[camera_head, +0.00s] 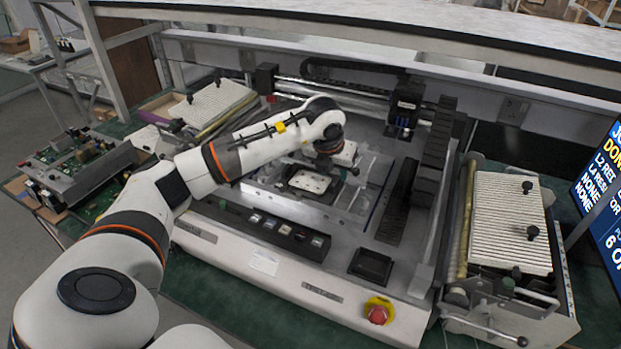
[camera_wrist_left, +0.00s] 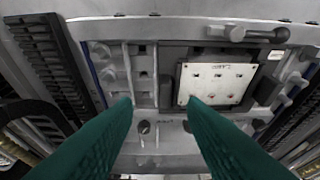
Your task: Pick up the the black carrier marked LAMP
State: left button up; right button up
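A white plate (camera_head: 309,181) with small marks sits in a dark frame on the machine bed. In the left wrist view the plate (camera_wrist_left: 217,84) shows small upside-down lettering, too small to read surely, and the dark frame (camera_wrist_left: 170,80) around it. I cannot tell whether this frame is the carrier marked LAMP. My left gripper (camera_head: 336,160) is above the bed beside the plate; its fingers in the head view are mostly hidden. In the left wrist view its two green fingers (camera_wrist_left: 160,104) are apart with nothing between them. My right gripper is not in view.
An empty-looking black tray (camera_head: 371,266) lies on the machine's front right. A red stop button (camera_head: 378,312) is at the front edge. A gantry head (camera_head: 404,108) stands behind. Ribbed feeders (camera_head: 510,222) flank the right, and a circuit-board unit (camera_head: 75,165) the left.

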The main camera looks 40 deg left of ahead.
aim_at(334, 183)
pick_arm(q)
jog(key=shift+w+a+f, duration=0.1)
jog(key=shift+w+f, duration=0.15)
jog(key=shift+f, duration=0.35)
jog(key=shift+w+a+f+p, duration=0.15)
jog(key=shift+f+p, duration=0.15)
jog(key=shift+p, duration=0.2)
jog(key=p+x, duration=0.1)
jog(key=x, duration=0.2)
jog(key=shift+w+a+f, duration=0.1)
jog(key=shift+a+f, duration=0.1)
jog(key=shift+f, duration=0.05)
jog(key=shift+w+f, duration=0.15)
jog(key=shift+f, duration=0.2)
jog(key=shift+c, duration=0.4)
grip_shut()
